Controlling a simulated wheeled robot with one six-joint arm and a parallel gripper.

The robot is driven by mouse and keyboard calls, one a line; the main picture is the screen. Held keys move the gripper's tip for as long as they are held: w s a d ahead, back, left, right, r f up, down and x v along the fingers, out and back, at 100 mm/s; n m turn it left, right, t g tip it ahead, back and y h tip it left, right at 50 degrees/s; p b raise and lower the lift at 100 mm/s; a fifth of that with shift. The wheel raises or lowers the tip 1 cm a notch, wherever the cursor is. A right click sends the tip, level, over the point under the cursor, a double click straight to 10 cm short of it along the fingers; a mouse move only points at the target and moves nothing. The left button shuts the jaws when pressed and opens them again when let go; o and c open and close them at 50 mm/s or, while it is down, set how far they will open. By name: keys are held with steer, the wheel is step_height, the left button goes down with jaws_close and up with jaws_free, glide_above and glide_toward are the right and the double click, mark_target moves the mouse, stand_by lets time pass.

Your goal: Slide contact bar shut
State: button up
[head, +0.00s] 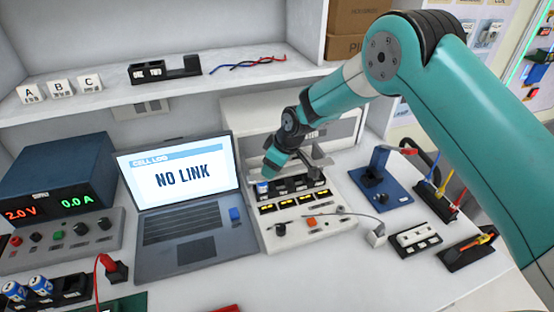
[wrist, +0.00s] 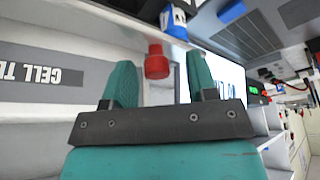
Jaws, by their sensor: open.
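The white cell tester (head: 330,221) stands right of the laptop, with a row of dark cell bays and small yellow displays. A blue-and-white cell (head: 262,188) sits in its leftmost bay and also shows in the wrist view (wrist: 173,21). My gripper (head: 271,166) is above the tester's left end, open. In the wrist view a red knob (wrist: 157,62) shows between its teal fingers, with gaps on both sides. The knob looks like the contact bar's handle, but the bar itself is mostly hidden by my gripper and wrist.
The laptop (head: 188,225) reads NO LINK, close on the left. A blue fixture (head: 385,195) and a white-topped block (head: 416,239) stand to the right. A shelf (head: 150,95) runs behind. A cable crosses the tester's front right.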

steer(key=b+v, duration=0.3)
steer(key=v, duration=1.4)
steer(key=shift+r, duration=0.15)
steer(key=shift+s+d+r, duration=0.1)
steer(key=shift+d, duration=0.1)
steer(key=s+d+r+m, duration=0.1)
steer(key=s+d+r, duration=0.1)
steer(key=s, duration=0.9)
steer(key=s+d+r+m+g, duration=0.1)
steer(key=s+d+r+m, duration=0.1)
steer(key=s, duration=0.9)
steer(key=s+d+r+m+g, duration=0.1)
steer(key=s+d+r+m, duration=0.1)
steer(key=s, duration=0.8)
steer(key=shift+s+d+r, duration=0.2)
steer(key=shift+s+d, duration=0.2)
steer(key=shift+d, duration=0.2)
